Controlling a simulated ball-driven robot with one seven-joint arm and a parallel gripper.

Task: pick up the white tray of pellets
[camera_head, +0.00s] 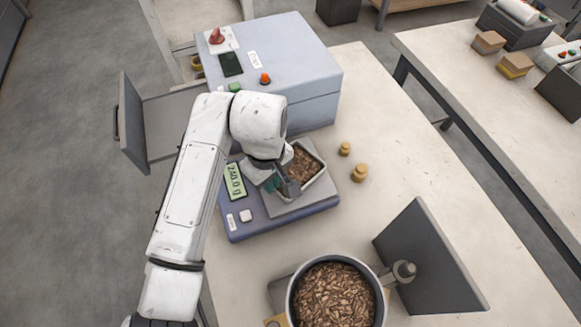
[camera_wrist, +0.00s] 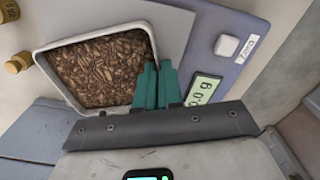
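The white tray (camera_head: 313,183) full of brown pellets (camera_head: 303,164) sits on the grey plate of the blue scale (camera_head: 254,226). The tray (camera_wrist: 92,38) fills much of the left of the wrist view, with its pellets (camera_wrist: 100,70) heaped inside. My gripper (camera_wrist: 158,70) has its two teal fingers close together at the tray's side wall nearest the display, one inside and one outside. They look shut on that wall. In the head view my gripper (camera_head: 277,186) partly hides the tray's near side. The scale's display (camera_head: 235,182) seems to read 240.0 g.
A grey-blue machine (camera_head: 300,65) with an open grey door (camera_head: 130,120) stands behind. Two brass weights (camera_head: 359,173) stand right of the scale. A round pot of pellets (camera_head: 335,293) and an upright dark panel (camera_head: 425,260) are in front. A second table (camera_head: 500,110) is at right.

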